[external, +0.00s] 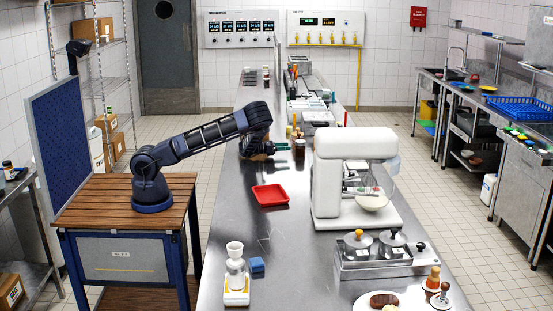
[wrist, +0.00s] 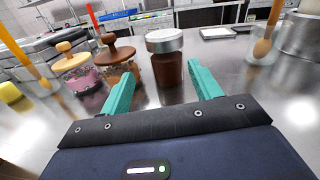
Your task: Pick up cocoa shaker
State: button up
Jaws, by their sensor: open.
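The cocoa shaker (wrist: 170,68) looks to be the brown jar with a silver lid, upright on the steel counter in the wrist view. My gripper (wrist: 162,85) is open, its two green fingers pointing at the jar. The jar stands beyond and between the fingertips, nearer the right one, and nothing is held. In the external view my gripper (external: 284,146) is low over the counter, and a small brown jar (external: 299,157) that seems the same one stands just right of it.
Left of the shaker in the wrist view stand a brown-topped jar (wrist: 117,70) and a yellow-topped pink jar (wrist: 75,72). A glass with a wooden utensil (wrist: 262,50) is at right. In the external view, a red tray (external: 270,195) and a white mixer (external: 328,185) stand nearer the camera.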

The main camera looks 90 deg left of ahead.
aim_at(304, 146)
jog(key=shift+d+f+m+h, duration=0.15)
jog(key=shift+f+m+h, duration=0.25)
jog(key=shift+m, duration=0.3)
jog(key=shift+w, duration=0.4)
jog(key=w, duration=0.4)
jog(key=shift+w, duration=0.3)
jog(key=shift+w+a+r, duration=0.1)
jog(key=shift+w+r, duration=0.1)
jog(key=shift+w, duration=1.1)
jog(key=shift+w+a+r, duration=0.1)
jog(key=shift+w+r, duration=0.05)
jog(key=shift+w, duration=1.15)
jog(key=c, duration=0.8)
jog(key=shift+r, duration=0.15)
